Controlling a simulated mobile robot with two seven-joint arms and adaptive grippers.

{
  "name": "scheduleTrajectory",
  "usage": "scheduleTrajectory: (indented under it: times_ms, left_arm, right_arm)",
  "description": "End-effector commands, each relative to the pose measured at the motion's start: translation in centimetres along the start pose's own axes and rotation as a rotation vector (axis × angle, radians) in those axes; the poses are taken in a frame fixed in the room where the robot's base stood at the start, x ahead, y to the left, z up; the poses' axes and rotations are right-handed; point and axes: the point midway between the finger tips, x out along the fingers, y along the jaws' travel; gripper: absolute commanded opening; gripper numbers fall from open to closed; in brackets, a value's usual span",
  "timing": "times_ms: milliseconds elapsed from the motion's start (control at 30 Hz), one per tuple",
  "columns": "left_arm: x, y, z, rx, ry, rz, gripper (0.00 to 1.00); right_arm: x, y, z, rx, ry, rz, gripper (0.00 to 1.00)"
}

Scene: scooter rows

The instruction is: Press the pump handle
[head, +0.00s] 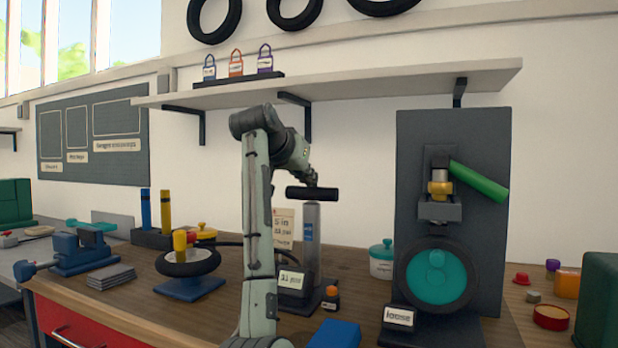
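The pump stands on the bench with an upright grey barrel (312,236) and a black bar handle (314,194) across its top. A black hose runs from the pump's side toward the left. My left gripper (311,181) points down right above the handle, at or very near its top. I cannot tell whether it touches the handle, and its fingers are too small to show open or shut. My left forearm covers the area left of the pump. My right gripper is out of view.
A small wheel on a blue stand (187,260) is left of my arm. A small orange-black bottle (331,298) stands by the pump's base, with a blue block (335,335) in front. A teal-lidded jar (382,258) and a tall dark board (480,210) are to the right. A shelf (380,75) hangs above.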

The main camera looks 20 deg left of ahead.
Motion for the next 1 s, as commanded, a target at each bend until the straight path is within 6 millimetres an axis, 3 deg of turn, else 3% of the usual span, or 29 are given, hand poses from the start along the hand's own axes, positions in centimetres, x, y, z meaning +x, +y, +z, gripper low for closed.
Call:
scheduleTrajectory:
  times_ms: [167, 467, 633, 1000]
  left_arm:
    - [0.2, -0.1, -0.3, -0.002, -0.015, -0.002, 0.0]
    - [0.1, 0.2, -2.5, 0.0, -0.007, -0.001, 0.0]
    - [-0.4, 0.5, -4.5, 0.001, -0.002, -0.001, 0.0]
    - [-6.8, 0.5, -4.2, 0.001, 0.004, -0.002, 0.0]
  right_arm:
    - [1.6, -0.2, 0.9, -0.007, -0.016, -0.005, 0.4]
    - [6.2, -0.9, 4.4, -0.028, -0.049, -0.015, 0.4]
    - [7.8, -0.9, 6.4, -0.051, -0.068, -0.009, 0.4]
    - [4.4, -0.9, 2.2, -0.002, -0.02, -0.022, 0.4]
